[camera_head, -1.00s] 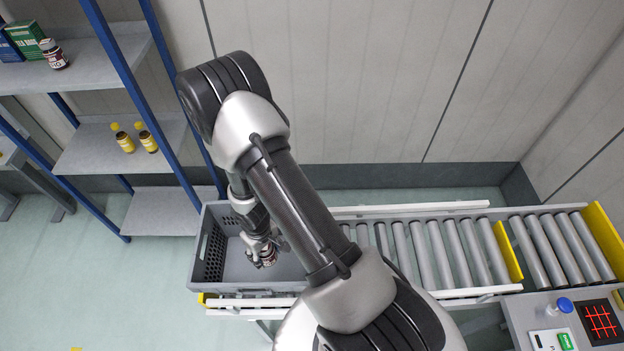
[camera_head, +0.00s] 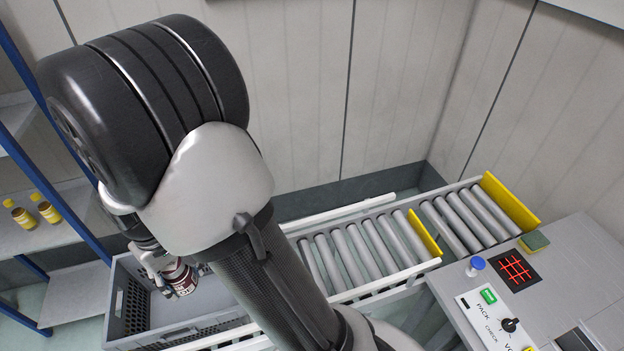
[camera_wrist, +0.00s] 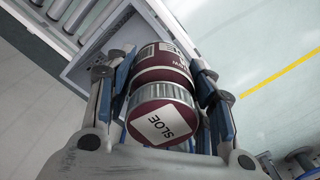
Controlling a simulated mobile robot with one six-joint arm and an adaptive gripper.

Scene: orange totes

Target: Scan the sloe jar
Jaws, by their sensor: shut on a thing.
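The sloe jar (camera_wrist: 163,112) has a dark red label and a ribbed lid whose top reads SLOE in the wrist view. My gripper (camera_wrist: 160,85) is shut on it, with a finger along each side. A white patch with dark bars shows on the side label. In the head view the jar (camera_head: 181,278) is tilted in my gripper (camera_head: 165,268), above the grey tote (camera_head: 128,310). The scanner plate (camera_head: 515,270) with a red grid of lines is set in the bench at the right.
The roller conveyor (camera_head: 340,258) runs right from the tote to a yellow end stop (camera_head: 512,212). The bench has a blue-capped item (camera_head: 475,266), a sponge (camera_head: 534,241) and a control panel (camera_head: 495,325). Yellow-capped bottles (camera_head: 45,208) stand on the left shelf.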

